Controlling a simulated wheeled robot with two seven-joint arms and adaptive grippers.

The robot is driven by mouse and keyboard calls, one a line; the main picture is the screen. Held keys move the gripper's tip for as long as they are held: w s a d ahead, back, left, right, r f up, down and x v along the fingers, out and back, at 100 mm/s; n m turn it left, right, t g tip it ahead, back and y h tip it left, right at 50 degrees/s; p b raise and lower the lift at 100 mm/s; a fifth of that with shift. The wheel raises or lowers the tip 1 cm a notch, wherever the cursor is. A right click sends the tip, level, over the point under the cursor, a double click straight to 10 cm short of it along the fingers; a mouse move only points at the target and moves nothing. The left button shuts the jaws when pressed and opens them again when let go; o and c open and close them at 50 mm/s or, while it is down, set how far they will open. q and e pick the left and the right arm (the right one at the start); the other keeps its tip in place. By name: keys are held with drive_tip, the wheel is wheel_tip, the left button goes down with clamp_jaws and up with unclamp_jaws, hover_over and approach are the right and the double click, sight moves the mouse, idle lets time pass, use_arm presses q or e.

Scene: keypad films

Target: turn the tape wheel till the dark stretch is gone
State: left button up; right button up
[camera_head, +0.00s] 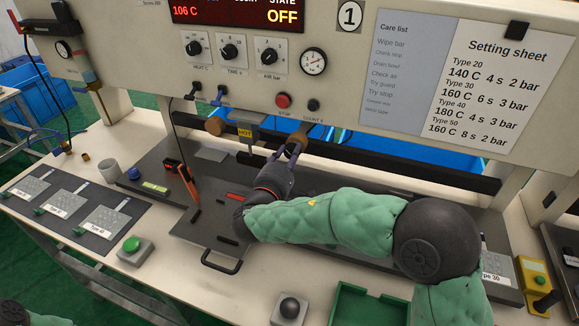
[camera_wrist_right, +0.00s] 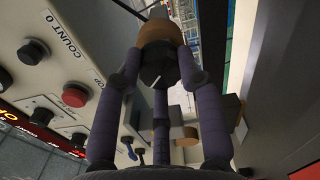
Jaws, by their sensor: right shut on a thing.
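A brown tape wheel (camera_head: 303,131) sits under the machine head, right of the heated bar (camera_head: 245,131) marked HOT. My right gripper (camera_head: 291,147) reaches up to this wheel from the front and is shut on its dark hub. In the right wrist view, the fingers of my right gripper (camera_wrist_right: 158,72) close around the dark hub, with the brown tape wheel (camera_wrist_right: 162,35) just beyond. A second brown roll (camera_head: 214,126) sits left of the bar. The tape between the rolls is small and partly hidden, so I cannot make out a dark stretch. My left gripper is out of view.
The display (camera_head: 238,14) reads 106 C and OFF. A red button (camera_head: 284,100) and gauge (camera_head: 313,61) are above the wheel. A green button box (camera_head: 132,248) and a dark-knobbed box (camera_head: 289,308) are near the front.

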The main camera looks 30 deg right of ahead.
drive_tip(key=m, duration=0.7)
drive_tip(key=shift+a+f, duration=0.1)
drive_tip(key=shift+f, duration=0.1)
drive_tip(key=m, duration=0.3)
drive_tip(key=shift+m, duration=0.4)
drive_tip(key=m, duration=0.4)
drive_tip(key=shift+r, duration=0.1)
drive_tip(key=m, duration=0.8)
drive_tip(key=shift+r+m, duration=0.1)
drive_tip(key=shift+m, duration=0.2)
drive_tip(key=m, duration=0.4)
drive_tip(key=shift+m, duration=1.5)
drive_tip(key=shift+d+r+m, duration=0.1)
drive_tip(key=shift+d+m, duration=0.1)
drive_tip(key=shift+m, duration=0.1)
